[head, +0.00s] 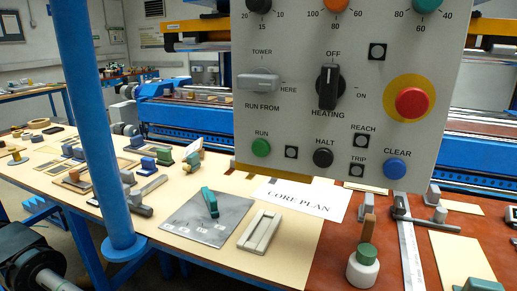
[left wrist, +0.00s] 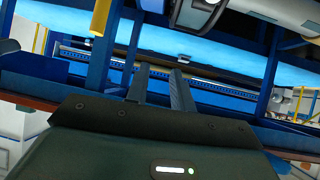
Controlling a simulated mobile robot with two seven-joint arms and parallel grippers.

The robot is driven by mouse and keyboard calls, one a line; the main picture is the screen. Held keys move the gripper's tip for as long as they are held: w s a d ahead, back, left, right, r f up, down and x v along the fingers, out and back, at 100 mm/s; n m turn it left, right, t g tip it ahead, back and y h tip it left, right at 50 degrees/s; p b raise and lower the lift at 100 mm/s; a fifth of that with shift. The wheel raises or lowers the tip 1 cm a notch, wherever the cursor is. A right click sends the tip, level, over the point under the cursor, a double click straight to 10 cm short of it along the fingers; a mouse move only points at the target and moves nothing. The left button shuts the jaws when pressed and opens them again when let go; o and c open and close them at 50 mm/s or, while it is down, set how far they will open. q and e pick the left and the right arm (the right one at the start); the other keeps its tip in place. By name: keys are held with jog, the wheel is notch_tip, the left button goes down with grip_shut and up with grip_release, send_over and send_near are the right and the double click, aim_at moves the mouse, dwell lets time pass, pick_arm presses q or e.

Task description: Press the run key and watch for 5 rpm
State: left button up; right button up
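The green RUN key (head: 261,148) sits at the lower left of the grey control panel (head: 300,120) in the head view. Nothing touches it or covers it. A black knob (head: 259,5) with the marks 20, 15 and 10 is cut off at the panel's top left. No rpm readout shows. The grey RUN FROM switch (head: 258,82) lies level, in line with the HERE mark. In the left wrist view my left gripper (left wrist: 160,78) has its two fingers apart with nothing between them. It is not seen in the head view. My right gripper is in neither view.
The panel also carries a black HALT key (head: 323,157), a blue CLEAR key (head: 395,168), a red mushroom button (head: 411,102) and a HEATING switch (head: 329,86) at OFF. A blue post (head: 90,120) stands left. The table (head: 290,225) behind holds many small parts.

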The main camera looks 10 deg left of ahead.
pick_arm(q)
grip_shut()
dwell(1.2)
